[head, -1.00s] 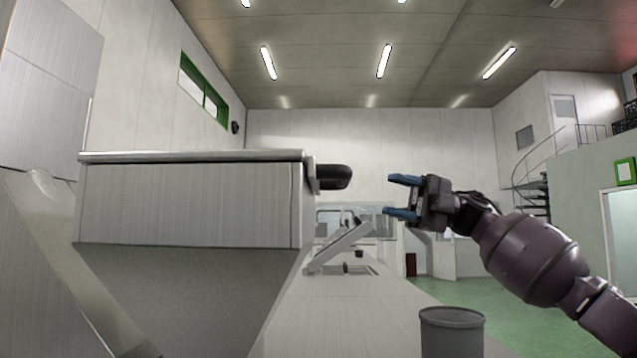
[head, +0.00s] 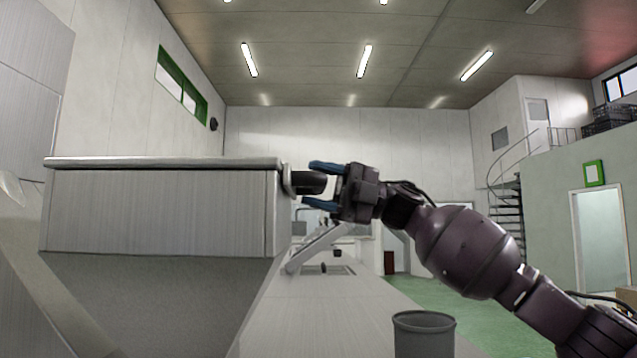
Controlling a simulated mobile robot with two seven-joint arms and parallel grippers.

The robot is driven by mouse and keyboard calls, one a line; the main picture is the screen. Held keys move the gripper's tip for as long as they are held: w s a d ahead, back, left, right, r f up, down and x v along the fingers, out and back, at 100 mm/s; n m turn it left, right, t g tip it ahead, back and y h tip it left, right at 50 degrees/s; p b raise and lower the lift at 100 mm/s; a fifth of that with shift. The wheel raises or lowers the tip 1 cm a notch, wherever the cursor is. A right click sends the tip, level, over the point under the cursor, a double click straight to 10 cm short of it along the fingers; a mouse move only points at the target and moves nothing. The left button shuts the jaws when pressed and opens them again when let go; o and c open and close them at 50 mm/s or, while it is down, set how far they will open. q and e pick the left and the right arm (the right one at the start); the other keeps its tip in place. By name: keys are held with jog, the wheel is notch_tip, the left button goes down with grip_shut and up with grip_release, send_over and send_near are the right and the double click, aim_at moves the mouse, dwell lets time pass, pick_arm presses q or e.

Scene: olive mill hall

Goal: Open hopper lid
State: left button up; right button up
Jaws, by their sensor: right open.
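The metal hopper (head: 155,222) fills the left of the head view, its box above a tapering funnel. Its flat lid (head: 160,162) lies level on top and looks closed. A black handle (head: 306,183) sticks out from the lid's right edge. My right gripper (head: 322,186) is open, its blue fingers pointing left. One finger is above the handle's outer end and one below it, with gaps between. Whether a finger touches the handle cannot be told. My left gripper is out of view.
A grey cylindrical container (head: 424,335) stands at the bottom, below my right arm. A long pale counter (head: 325,310) runs back behind the hopper, with a tilted metal panel (head: 318,248) on it. Green floor (head: 450,300) is open to the right.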

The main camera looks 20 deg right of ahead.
jog(key=shift+a, duration=0.1)
jog(key=c, duration=0.8)
grip_shut()
